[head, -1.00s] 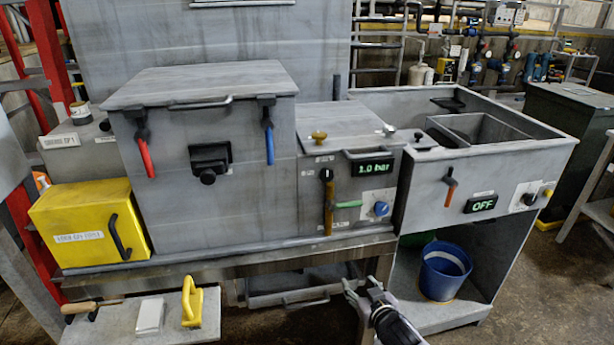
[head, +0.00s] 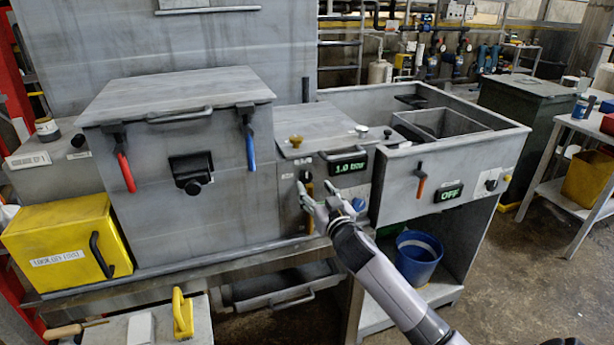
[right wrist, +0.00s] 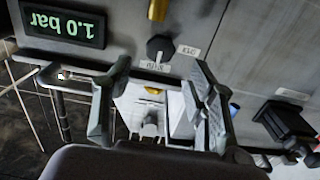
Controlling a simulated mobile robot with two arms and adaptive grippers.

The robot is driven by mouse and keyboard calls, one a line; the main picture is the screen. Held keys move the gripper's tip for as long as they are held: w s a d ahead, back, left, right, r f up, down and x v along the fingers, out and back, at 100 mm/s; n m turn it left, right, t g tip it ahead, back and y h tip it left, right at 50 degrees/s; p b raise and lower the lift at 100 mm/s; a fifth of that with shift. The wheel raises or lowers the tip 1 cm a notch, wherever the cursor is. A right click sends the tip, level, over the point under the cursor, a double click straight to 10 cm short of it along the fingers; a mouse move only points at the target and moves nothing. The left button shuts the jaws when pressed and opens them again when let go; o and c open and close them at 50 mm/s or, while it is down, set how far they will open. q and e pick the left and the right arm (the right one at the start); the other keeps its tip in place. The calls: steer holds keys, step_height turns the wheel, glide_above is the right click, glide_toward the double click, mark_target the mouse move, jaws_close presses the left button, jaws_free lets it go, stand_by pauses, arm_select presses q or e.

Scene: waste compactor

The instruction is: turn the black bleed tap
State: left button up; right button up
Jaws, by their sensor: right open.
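The black bleed tap (head: 305,176) is a small dark knob on the grey front panel, left of the green 1.0 bar display (head: 345,167). In the right wrist view the black tap (right wrist: 160,47) appears upside down between two small labels, just beyond my fingertips. My right gripper (head: 316,192) is in front of the panel, just below and right of the tap, partly hiding the parts there. In the right wrist view my right gripper (right wrist: 160,68) is open and empty, its fingers on either side of the tap's line, apart from it. My left gripper is out of view.
A brass-coloured handle (right wrist: 157,9) is close to the tap. A blue knob (head: 358,204) is right of my gripper. Red (head: 126,172) and blue (head: 250,148) levers hang at left. A yellow box (head: 65,245) stands far left. A blue bucket (head: 418,260) is below.

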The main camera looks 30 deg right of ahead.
mark_target(307, 177)
steer(key=x, duration=0.6)
steer(key=shift+w+p, duration=0.3)
steer(key=shift+w, duration=0.1)
steer(key=shift+c, duration=0.3)
steer(key=c, duration=1)
steer(key=shift+c, duration=0.2)
